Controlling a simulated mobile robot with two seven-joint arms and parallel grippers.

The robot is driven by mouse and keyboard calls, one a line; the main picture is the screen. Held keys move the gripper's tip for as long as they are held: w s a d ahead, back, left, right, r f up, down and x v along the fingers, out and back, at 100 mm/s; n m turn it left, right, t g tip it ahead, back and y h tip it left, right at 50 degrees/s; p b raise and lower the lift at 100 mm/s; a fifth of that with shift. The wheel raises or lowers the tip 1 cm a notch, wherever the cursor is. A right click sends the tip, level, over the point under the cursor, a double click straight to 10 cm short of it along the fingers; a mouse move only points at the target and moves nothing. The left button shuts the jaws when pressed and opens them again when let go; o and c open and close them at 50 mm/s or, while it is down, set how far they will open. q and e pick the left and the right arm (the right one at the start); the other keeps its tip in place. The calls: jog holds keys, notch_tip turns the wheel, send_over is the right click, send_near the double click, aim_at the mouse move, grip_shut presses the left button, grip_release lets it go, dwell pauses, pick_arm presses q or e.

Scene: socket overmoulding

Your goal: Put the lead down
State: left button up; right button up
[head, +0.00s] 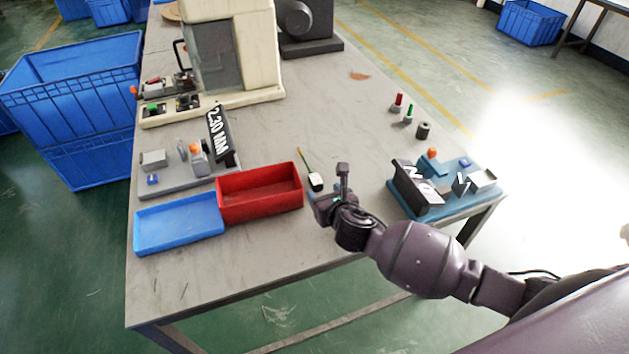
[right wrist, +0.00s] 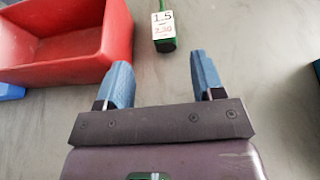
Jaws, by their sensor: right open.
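The lead (head: 316,182) lies on the grey table just right of the red tray, with a thin yellow-green cable running back from a dark end with a white label. In the right wrist view the lead (right wrist: 164,30) shows its label, reading 1.5 and a second line in red, on a green and black body. My right gripper (right wrist: 162,80) is open and empty, its blue fingers apart. The lead lies just beyond the fingertips, not between them. In the head view my right gripper (head: 322,198) is close to the lead, partly hidden by its own wrist. My left gripper is not in view.
A red tray (head: 258,208) and a blue tray (head: 178,238) stand left of my right gripper. A blue fixture (head: 440,206) with a dark sign is on the right. A grey fixture with a 2.30 MM sign (head: 219,136) stands behind the trays. The table's middle is clear.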

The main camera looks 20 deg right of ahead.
aim_at(316, 179)
jog(key=shift+d+r+b+x, duration=0.15)
jog(key=shift+b+x, duration=0.3)
jog(key=shift+x, duration=1.5)
jog(key=shift+d+r+b+x, duration=0.15)
jog(key=shift+b+x, duration=0.3)
jog(key=shift+x, duration=1.45)
jog(key=shift+w, duration=0.15)
jog(key=shift+r, duration=0.1)
jog(key=c, duration=1.1)
